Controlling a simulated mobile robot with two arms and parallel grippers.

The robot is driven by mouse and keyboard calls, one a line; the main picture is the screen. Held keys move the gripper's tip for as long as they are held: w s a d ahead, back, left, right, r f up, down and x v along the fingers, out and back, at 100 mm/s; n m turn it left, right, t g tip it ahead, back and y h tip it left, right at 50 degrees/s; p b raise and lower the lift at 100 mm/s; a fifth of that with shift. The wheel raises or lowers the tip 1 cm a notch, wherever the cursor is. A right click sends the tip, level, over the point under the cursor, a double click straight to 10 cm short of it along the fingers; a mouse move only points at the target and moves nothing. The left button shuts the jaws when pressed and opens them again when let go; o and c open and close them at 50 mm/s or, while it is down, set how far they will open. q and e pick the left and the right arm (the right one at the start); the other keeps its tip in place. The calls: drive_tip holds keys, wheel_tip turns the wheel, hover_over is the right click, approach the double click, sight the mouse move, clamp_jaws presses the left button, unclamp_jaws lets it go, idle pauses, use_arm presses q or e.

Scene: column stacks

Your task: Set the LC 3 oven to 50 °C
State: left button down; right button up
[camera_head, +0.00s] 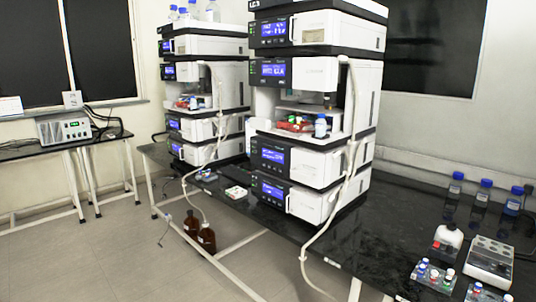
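The stack marked LC 3 (268,3) is the nearer, right-hand one on the black bench. Its white modules carry blue displays on their left fronts: an upper one (273,30), one below it (273,69), and two lower ones, (272,155) and (272,190). The display text is too small to read, and I cannot tell which module is the oven. Neither of my grippers is in view.
A similar stack (205,90) stands behind on the left. Pale tubing (347,165) hangs down the LC 3 front. Blue-capped bottles (484,196), a vial rack (433,276) and a white tray (490,260) stand at right. Brown bottles (206,238) are on the floor. The left floor is clear.

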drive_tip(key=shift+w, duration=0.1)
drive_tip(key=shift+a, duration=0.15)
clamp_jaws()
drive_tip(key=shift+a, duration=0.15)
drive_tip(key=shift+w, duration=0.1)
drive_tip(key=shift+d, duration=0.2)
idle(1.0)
